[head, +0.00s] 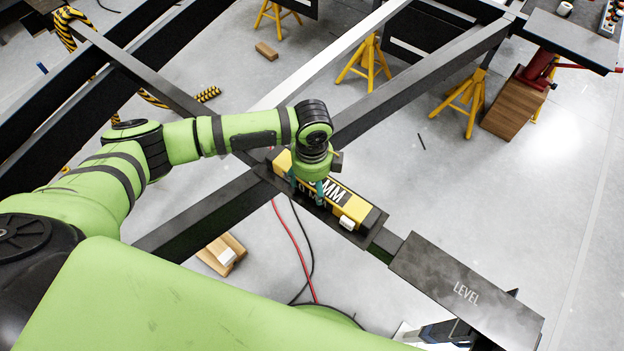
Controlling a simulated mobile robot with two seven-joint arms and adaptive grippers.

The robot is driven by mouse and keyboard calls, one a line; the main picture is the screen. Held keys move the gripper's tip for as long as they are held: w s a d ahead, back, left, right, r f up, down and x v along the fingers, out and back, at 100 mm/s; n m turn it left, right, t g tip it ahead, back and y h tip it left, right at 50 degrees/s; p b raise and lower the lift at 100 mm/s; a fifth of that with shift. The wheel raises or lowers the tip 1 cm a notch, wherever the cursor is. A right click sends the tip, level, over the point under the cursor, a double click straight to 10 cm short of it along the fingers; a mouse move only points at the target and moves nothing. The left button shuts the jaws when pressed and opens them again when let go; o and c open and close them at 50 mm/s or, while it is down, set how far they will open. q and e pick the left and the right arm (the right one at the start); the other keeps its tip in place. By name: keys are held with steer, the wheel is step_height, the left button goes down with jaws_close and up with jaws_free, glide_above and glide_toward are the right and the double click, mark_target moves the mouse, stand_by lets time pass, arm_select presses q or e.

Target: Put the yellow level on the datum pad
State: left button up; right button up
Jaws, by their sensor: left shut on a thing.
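I cannot tell whether the level's underside touches the plate. My right gripper is not in view.
A dark plate marked "LEVEL" (465,290) is bare at the lower right. Dark chassis beams (205,215) run around the level. Yellow stands (463,100) and a red jack (538,70) are farther back. A red cable (295,245) hangs below.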

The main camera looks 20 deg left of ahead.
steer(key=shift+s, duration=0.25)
arm_select(q)
steer(key=o, duration=1.4)
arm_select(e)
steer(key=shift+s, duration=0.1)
arm_select(q)
step_height(320, 180, up, 12)
steer(key=shift+r+b, duration=0.1)
steer(key=shift+b, duration=0.75)
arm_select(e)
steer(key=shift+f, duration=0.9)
